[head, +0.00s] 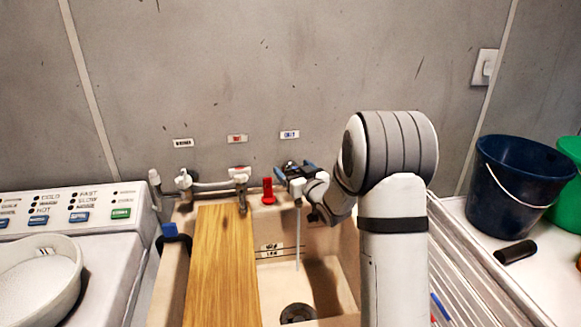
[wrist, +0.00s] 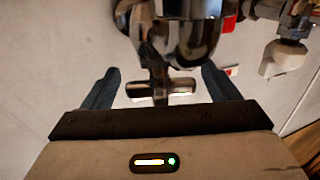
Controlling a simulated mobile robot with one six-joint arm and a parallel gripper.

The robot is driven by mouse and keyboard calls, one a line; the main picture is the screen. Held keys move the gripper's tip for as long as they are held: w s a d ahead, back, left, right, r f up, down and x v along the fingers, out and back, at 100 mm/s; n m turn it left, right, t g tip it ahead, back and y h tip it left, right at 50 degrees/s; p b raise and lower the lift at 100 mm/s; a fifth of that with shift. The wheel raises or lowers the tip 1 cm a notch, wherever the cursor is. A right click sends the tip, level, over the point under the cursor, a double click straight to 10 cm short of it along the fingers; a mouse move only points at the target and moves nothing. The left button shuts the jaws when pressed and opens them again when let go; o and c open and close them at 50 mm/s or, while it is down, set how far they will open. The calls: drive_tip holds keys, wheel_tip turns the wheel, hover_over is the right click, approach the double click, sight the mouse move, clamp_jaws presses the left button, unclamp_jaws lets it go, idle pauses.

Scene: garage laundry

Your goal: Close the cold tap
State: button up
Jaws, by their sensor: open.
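The cold tap (wrist: 185,35) is a chrome tap with a short crossbar handle (wrist: 170,89) in the wrist view. My gripper (wrist: 160,72) is open, with one dark blue finger on each side of the handle and gaps between them. In the head view my gripper (head: 292,170) is at the wall, below the blue-marked label (head: 290,134), and hides most of the tap. A thin stream of water (head: 297,240) falls below it into the sink (head: 335,272).
A wooden board (head: 222,270) lies across the sink's left part. A tap (head: 239,176) under the red-marked label and a red object (head: 268,191) stand left of my gripper. A washing machine (head: 70,215) is at left; a blue bucket (head: 515,185) is at right.

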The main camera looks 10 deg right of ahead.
drive_tip(key=shift+w+a, duration=0.25)
drive_tip(key=shift+w, duration=0.4)
drive_tip(key=c, duration=1)
